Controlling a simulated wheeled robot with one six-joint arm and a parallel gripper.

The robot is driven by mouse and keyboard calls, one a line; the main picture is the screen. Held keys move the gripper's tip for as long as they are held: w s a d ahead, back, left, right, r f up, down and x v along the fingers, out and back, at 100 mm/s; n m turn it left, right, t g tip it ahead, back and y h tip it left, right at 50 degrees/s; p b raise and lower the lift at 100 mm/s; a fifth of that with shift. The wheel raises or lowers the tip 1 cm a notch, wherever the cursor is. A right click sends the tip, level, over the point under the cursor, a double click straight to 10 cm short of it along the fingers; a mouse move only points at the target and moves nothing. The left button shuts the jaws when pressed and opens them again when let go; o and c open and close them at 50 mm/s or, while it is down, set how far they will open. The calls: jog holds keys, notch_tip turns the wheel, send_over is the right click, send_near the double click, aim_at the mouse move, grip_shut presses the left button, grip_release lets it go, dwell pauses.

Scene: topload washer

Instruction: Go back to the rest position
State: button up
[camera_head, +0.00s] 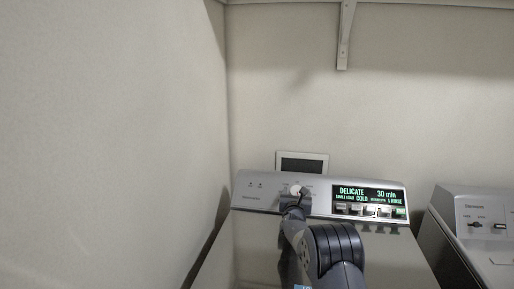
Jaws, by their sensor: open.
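My gripper (295,193) is at the washer's control panel (255,200), right in front of the round light-coloured knob (296,189). The jaws are small here and partly hidden by my own wrist; they look open around or just before the knob, and I cannot tell if they touch it. The lit display (366,194) to the right reads DELICATE, 30 min and COLD in green. My arm comes up from the bottom of the picture over the top of the washer (395,250).
A second machine (470,215) stands at the right with a gap beside the washer. A plain wall (110,130) is close on the left. A shelf bracket (345,35) hangs from the back wall above. The space above the panel is clear.

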jog(key=s+b, duration=0.1)
jog(key=s, duration=0.2)
jog(key=s+a+b, duration=0.1)
jog(key=s, duration=0.2)
jog(key=s+a+b, duration=0.1)
jog(key=s, duration=0.3)
jog(key=w+r+m+h, duration=0.1)
jog(key=w+r+m+h+p, duration=0.1)
jog(key=r+m+h, duration=0.1)
jog(key=w+a+r+m+h, duration=0.1)
jog(key=m, duration=0.1)
jog(key=shift+w+r+h, duration=0.15)
jog(key=shift+r+h, duration=0.2)
jog(key=shift+h, duration=0.05)
jog(key=shift+d, duration=0.1)
